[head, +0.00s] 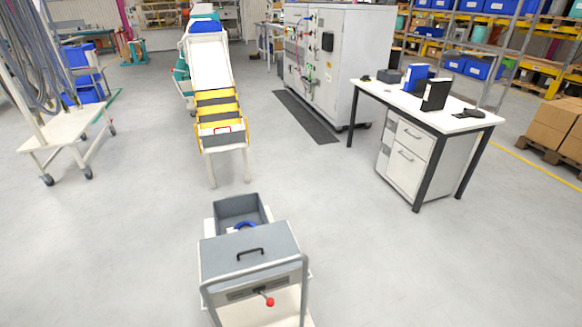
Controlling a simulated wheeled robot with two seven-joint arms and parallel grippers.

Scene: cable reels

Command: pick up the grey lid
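The grey lid (222,259) is a flat panel with a dark bow-shaped handle (250,254) on top. It lies over the near part of a small grey unit at the bottom centre of the head view. Behind it is an open grey bin (238,207) with a blue curved object (245,225) partly visible inside. A grey tube frame and a red knob (270,302) are at the near side. Neither of my grippers is in view, and nothing touches the lid.
A machine with a white chute and yellow bands (217,97) stands behind the bin. A white desk (430,104) with drawers and binders is at the right. A wheeled cable cart (65,130) is at the left. Open grey floor lies on both sides.

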